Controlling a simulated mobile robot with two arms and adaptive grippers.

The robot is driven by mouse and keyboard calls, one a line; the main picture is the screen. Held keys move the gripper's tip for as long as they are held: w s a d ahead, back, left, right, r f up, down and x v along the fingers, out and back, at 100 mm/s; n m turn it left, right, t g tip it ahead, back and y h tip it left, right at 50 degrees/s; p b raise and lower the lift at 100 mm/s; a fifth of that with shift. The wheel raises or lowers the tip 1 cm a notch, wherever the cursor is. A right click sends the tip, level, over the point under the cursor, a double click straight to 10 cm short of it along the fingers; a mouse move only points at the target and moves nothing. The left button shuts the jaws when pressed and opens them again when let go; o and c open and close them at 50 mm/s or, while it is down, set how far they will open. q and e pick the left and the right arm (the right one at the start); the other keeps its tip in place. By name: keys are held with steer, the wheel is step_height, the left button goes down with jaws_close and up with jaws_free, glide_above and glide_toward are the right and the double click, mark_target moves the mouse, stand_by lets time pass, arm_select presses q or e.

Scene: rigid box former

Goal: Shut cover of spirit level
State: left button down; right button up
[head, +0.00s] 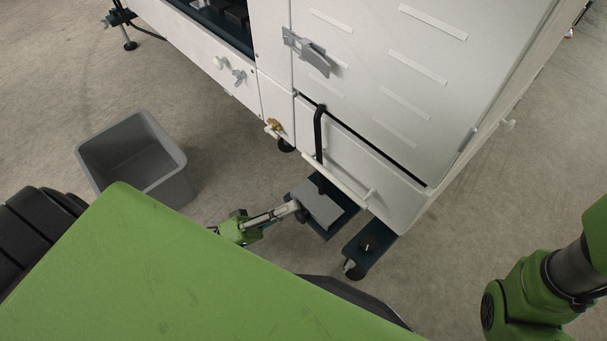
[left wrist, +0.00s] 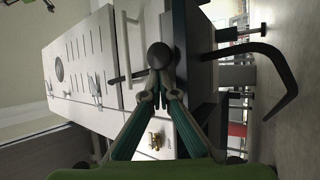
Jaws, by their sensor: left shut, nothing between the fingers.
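A flat grey plate (head: 318,205), which looks like the cover of the spirit level, sits at a dark blue bracket (head: 342,222) low on the white machine. I cannot tell how far open it is, and no level glass shows. My left gripper (head: 290,211) is shut and empty at the plate's left side. In the left wrist view its fingertips (left wrist: 160,80) meet just below a dark round knob (left wrist: 160,55); I cannot tell whether they touch it. My right gripper is out of view.
The white machine (head: 400,70) stands above, with a black handle (head: 319,133) and a white rail (head: 340,178) close over the plate. A second bracket (head: 375,238) sits to the right. A grey bin (head: 165,185) stands left on open floor.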

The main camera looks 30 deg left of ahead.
arm_select(q)
steer(key=shift+f, duration=0.15)
steer(key=shift+s+a+f, duration=0.25)
steer(key=shift+s+f, duration=0.05)
steer(key=shift+s, duration=0.05)
steer(key=s+a, duration=0.7)
steer(key=a, duration=0.2)
steer(key=shift+s+a, duration=0.25)
steer(key=shift+s, duration=0.15)
steer(key=shift+r, duration=0.2)
